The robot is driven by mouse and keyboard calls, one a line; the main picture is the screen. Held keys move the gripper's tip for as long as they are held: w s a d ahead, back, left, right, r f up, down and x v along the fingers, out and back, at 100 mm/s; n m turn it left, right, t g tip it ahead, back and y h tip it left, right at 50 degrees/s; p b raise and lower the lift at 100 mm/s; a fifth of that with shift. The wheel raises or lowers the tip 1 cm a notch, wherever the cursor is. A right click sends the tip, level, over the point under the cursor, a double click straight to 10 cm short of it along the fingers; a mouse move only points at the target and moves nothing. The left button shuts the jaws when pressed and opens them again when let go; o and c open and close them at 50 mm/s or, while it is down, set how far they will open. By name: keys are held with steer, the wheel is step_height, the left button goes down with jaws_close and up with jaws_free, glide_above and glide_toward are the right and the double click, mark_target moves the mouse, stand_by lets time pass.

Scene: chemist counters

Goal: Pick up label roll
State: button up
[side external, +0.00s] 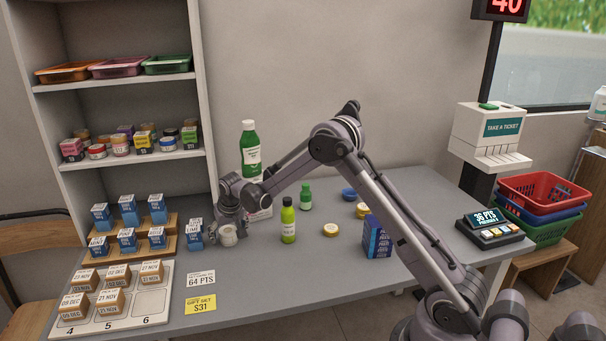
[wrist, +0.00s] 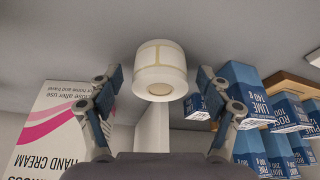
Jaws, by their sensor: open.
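The label roll (side external: 229,236) is a small white roll standing on the grey counter, near the blue boxes at the left. In the wrist view the label roll (wrist: 160,72) shows tan-edged labels and lies between and just beyond my fingertips. In the wrist view my gripper (wrist: 159,80) is open, with one finger on each side of the roll and a gap to each. Nothing is held.
A hand cream box (wrist: 55,125) stands close on one side. Blue boxes (wrist: 245,90) stand close on the other, also seen at the stepped rack (side external: 130,240). A large green bottle (side external: 250,150) and a small lime bottle (side external: 288,222) stand nearby. The front counter is clearer.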

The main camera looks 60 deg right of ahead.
steer(key=shift+c, duration=0.2)
steer(key=c, duration=1.2)
